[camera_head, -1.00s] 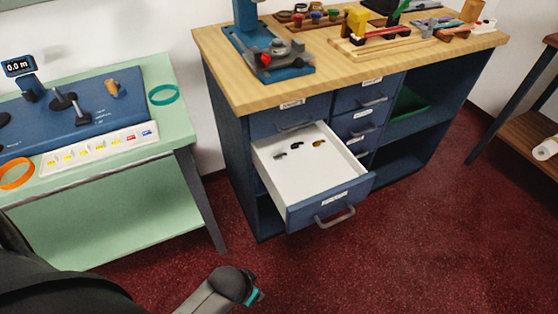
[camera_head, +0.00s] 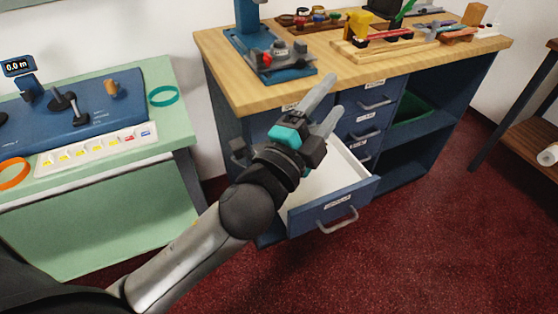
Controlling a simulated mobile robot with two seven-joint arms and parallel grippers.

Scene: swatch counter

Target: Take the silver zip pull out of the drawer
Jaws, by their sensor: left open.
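The drawer (camera_head: 330,192) stands pulled out from the blue cabinet, with a white inside and a blue front. The silver zip pull is hidden now behind my left arm and gripper, as are the other small pieces in the drawer. My left gripper (camera_head: 326,103) is open and empty. It shows above the drawer in the picture, its fingers pointing up and right across the cabinet front and the worktop edge. My right gripper is out of view.
The wooden worktop (camera_head: 350,69) carries a blue press (camera_head: 262,50) and trays. A green table (camera_head: 183,127) with a blue panel stands at the left. Red floor (camera_head: 420,250) is clear to the right of the drawer.

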